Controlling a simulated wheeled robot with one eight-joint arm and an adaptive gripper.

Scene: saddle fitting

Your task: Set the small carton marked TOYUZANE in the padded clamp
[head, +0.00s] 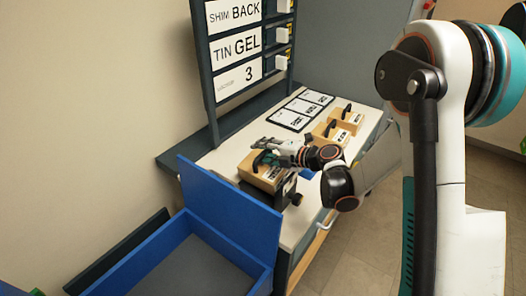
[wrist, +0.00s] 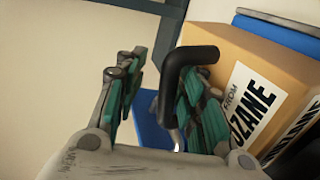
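The small tan carton (head: 258,174) stands at the near end of the pale worktop in the head view. In the wrist view the carton (wrist: 225,62) shows a white label ending in "ZANE" and a black bent handle (wrist: 180,72). My gripper (head: 266,154) is at the carton's top. In the wrist view my gripper (wrist: 160,112) has its teal fingers apart, with the handle between them, close to the right finger and with a gap to the left one. A dark clamp (head: 289,186) with a black knob is against the carton's right side; I cannot tell whether the carton is seated in it.
Two more handled cartons (head: 325,134) (head: 349,118) stand farther along the worktop (head: 222,157). A dark rack (head: 205,75) with signs rises at the back left. A blue open bin (head: 232,222) is at the near end.

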